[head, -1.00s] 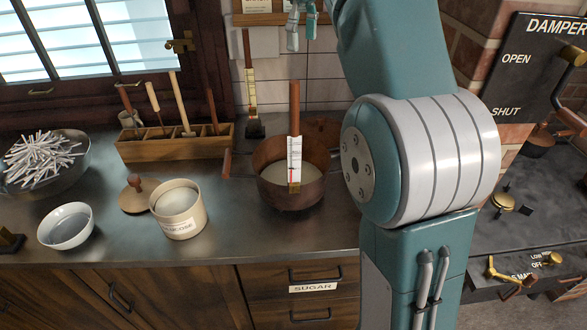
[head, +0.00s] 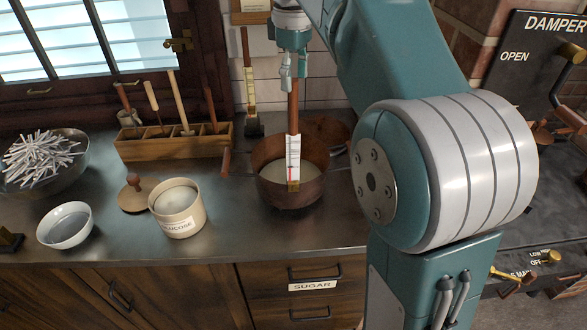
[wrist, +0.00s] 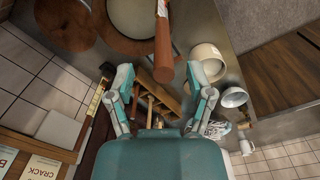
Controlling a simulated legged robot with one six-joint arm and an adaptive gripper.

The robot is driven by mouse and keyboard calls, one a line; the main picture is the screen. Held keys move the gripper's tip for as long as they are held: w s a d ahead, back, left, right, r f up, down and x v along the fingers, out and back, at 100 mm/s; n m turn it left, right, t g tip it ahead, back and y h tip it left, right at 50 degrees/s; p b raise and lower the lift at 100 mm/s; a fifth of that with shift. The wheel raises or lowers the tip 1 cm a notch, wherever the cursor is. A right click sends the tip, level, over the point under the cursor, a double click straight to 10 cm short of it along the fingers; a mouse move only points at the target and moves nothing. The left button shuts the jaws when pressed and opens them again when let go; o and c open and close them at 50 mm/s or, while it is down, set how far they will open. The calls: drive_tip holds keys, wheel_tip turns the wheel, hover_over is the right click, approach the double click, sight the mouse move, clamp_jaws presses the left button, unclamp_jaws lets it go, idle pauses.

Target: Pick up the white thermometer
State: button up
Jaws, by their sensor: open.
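The white thermometer (head: 293,158) stands upright against the near inside of a copper pot (head: 290,197). Its white scale carries a red line, and its long wooden handle rises above the pot. My gripper (head: 290,78) hangs pointing down at the top of this handle. In the wrist view, the handle (wrist: 163,45) points toward the camera, with its end near the gap between the two open fingers (wrist: 160,78). The fingers do not appear to touch it. The scale is mostly hidden in the wrist view.
A wooden tool rack (head: 175,147) stands left of the pot. A glucose tub (head: 178,222), a white bowl (head: 65,240) and a bowl of white sticks (head: 75,180) sit farther left.

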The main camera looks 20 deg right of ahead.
drive_tip(key=shift+a+f, duration=0.15)
drive_tip(key=shift+f, duration=0.65)
drive_tip(key=shift+a+f, duration=0.1)
drive_tip(key=shift+f, duration=0.65)
drive_tip(key=shift+d, duration=0.1)
drive_tip(key=shift+c, duration=0.7)
clamp_jaws()
